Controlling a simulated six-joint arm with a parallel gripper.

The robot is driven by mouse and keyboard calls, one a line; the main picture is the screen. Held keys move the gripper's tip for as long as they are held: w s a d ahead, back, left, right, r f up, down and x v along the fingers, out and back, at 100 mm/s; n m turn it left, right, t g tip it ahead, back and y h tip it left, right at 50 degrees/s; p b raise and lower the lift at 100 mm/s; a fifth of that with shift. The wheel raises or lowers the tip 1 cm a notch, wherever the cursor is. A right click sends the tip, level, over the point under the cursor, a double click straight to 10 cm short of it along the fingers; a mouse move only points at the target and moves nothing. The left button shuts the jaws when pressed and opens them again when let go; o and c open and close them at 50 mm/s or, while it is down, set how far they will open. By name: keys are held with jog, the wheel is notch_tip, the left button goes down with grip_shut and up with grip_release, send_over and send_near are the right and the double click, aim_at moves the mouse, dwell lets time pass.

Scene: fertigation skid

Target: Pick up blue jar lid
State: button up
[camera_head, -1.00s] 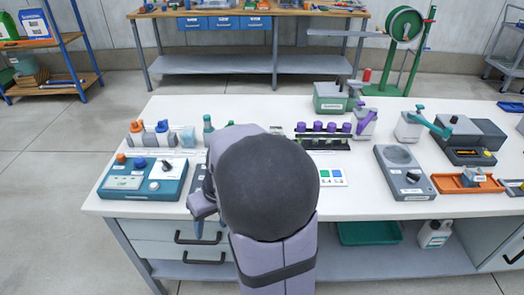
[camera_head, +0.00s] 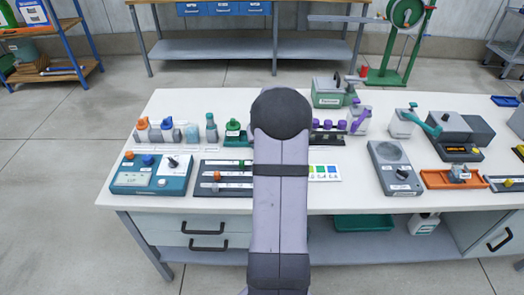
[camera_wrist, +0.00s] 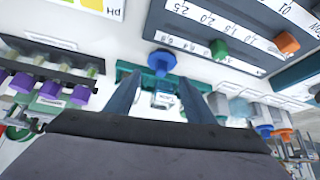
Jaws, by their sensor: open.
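The blue jar lid (camera_wrist: 160,61) sits on a small clear jar (camera_wrist: 163,94) with a white label, seen in the wrist view. The jar stands at a dark green holder (camera_wrist: 125,70). My gripper (camera_wrist: 160,80) is open, with one finger on each side of the jar. The lid shows just beyond the fingertips and appears free of them; I cannot tell the exact gap. In the head view my arm hides the gripper and this jar.
A green-capped jar (camera_head: 233,128) and several bottles (camera_head: 192,133) stand left of my arm. A dark rack with purple caps (camera_head: 328,130) is to its right. A grey panel with knobs (camera_head: 222,176) lies in front, beside a teal instrument (camera_head: 150,174).

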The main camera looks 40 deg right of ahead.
jog(key=shift+p+x, duration=0.95)
jog(key=shift+x, duration=2.2)
jog(key=shift+w+r, duration=0.1)
jog(key=shift+w, duration=0.05)
jog(key=c, duration=0.6)
